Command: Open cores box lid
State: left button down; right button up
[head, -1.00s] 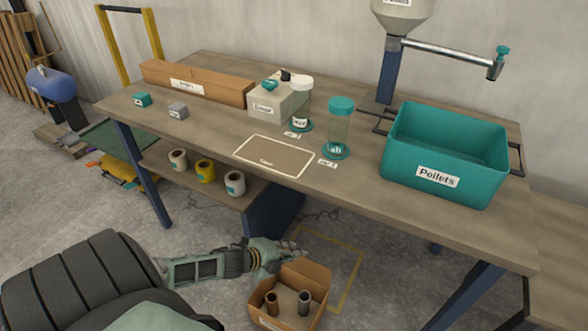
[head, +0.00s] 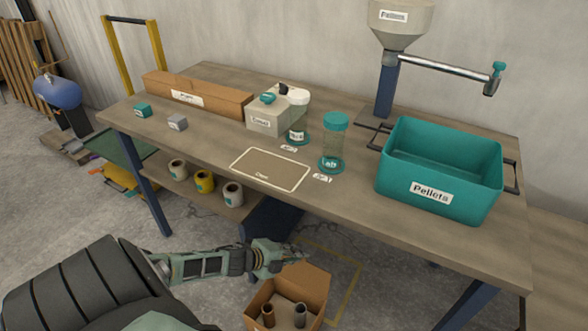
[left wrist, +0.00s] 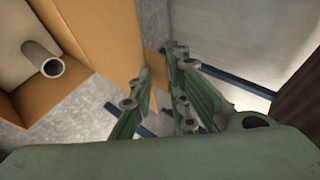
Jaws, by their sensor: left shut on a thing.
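The cores box (head: 261,298) is a brown cardboard box on the floor in front of the workbench. My left gripper (head: 296,252) is at the lid's upper edge. In the left wrist view the lid (left wrist: 105,40) runs up to the left gripper's fingers (left wrist: 160,92), which are shut on its edge; the exact contact is partly hidden. A core (left wrist: 44,60) shows in the box there. My right gripper is not in view.
The workbench (head: 225,90) stands behind the box, with a teal pellets bin (head: 395,180), jars and small boxes on top. Several rolls (head: 204,182) sit on its lower shelf. A yellow outline (head: 350,285) marks the floor around the box.

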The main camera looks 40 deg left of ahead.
pick_arm(q)
jog(key=c, duration=2)
grip_release()
jog(key=shift+w+r, duration=0.1)
jog(key=v, duration=1.2)
